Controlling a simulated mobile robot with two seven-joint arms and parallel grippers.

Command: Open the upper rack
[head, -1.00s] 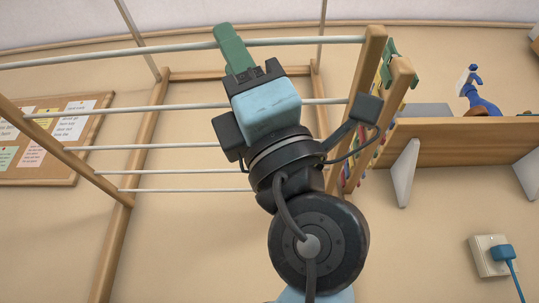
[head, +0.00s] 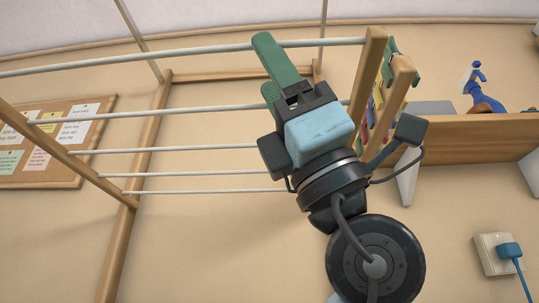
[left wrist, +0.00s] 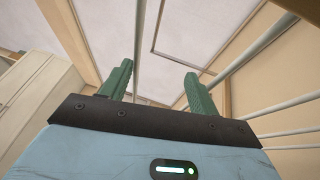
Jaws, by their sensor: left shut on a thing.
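The upper rack is a wooden frame with several white rods. Its left side bar (head: 60,150) slopes at the left of the head view, and its right wooden posts (head: 369,80) stand right of centre. My left gripper (head: 268,45) is raised among the rods, its green fingers pointing up and crossing the top rod (head: 180,53) in the picture. In the left wrist view the gripper (left wrist: 158,76) shows its two fingers apart, with a rod (left wrist: 139,40) running down near the left one. The gripper is shut on the rack, but the exact contact is unclear. My right gripper is out of view.
A wooden shelf (head: 475,140) on white brackets juts out at the right, with a blue spray bottle (head: 478,90) on it. Green and coloured pegs hang near the posts. A cork board (head: 40,175) is on the left wall. A socket (head: 490,252) with a blue plug is lower right.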

